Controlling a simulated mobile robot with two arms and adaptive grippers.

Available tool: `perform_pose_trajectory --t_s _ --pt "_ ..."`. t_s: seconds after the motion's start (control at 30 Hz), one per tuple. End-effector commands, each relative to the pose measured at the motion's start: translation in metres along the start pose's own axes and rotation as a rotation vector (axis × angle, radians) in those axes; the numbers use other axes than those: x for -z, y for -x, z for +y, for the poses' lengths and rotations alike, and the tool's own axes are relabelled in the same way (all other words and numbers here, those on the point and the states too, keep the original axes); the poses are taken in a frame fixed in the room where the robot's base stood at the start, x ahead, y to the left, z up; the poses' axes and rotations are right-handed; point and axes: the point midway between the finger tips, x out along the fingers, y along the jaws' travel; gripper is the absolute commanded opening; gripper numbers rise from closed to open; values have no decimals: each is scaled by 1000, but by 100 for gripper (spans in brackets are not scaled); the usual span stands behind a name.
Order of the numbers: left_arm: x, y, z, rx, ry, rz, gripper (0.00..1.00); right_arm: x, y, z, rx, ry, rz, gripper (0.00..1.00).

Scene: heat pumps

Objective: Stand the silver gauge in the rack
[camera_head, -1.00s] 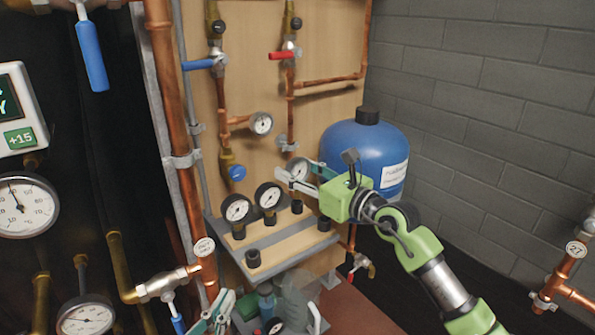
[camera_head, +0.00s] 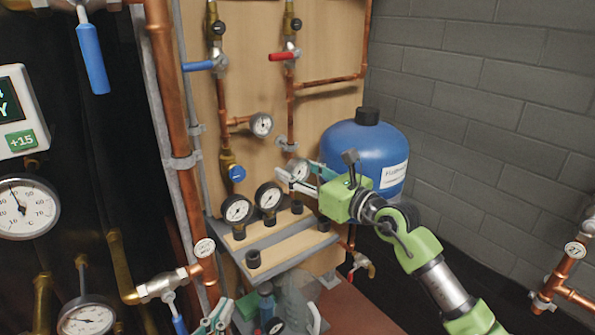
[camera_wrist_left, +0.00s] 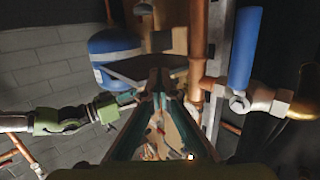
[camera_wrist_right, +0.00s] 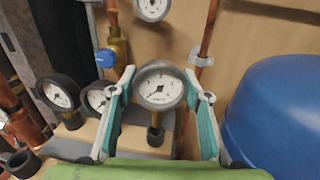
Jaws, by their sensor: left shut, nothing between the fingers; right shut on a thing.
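The silver gauge (camera_wrist_right: 160,88), with a white dial and silver rim, is upright between the fingers of my right gripper (camera_wrist_right: 160,98). In the head view the silver gauge (camera_head: 299,169) is partly covered by my right gripper (camera_head: 297,180). Its stem points down at a black socket (camera_wrist_right: 155,136) of the rack; I cannot tell how deep it sits. The wooden and grey rack (camera_head: 285,242) holds two black gauges (camera_head: 237,209) (camera_head: 268,197) upright on its left side. An empty black socket (camera_head: 253,258) shows at the front. My left gripper (camera_head: 220,316) is shut and empty, low in front.
A blue tank (camera_head: 360,150) stands close behind and right of the rack. Copper pipes and valves cover the wooden panel (camera_head: 325,110) behind. A clear bottle-like item (camera_head: 294,295) and other items sit below the rack.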

Motion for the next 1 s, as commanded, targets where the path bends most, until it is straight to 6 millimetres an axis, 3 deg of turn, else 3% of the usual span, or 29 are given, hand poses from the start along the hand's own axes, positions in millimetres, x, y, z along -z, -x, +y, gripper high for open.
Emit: perform_pose_trajectory --t_s 1.0 --pt "-19 3 -2 4 -1 -89 0 -2 0 0 0 0 -2 14"
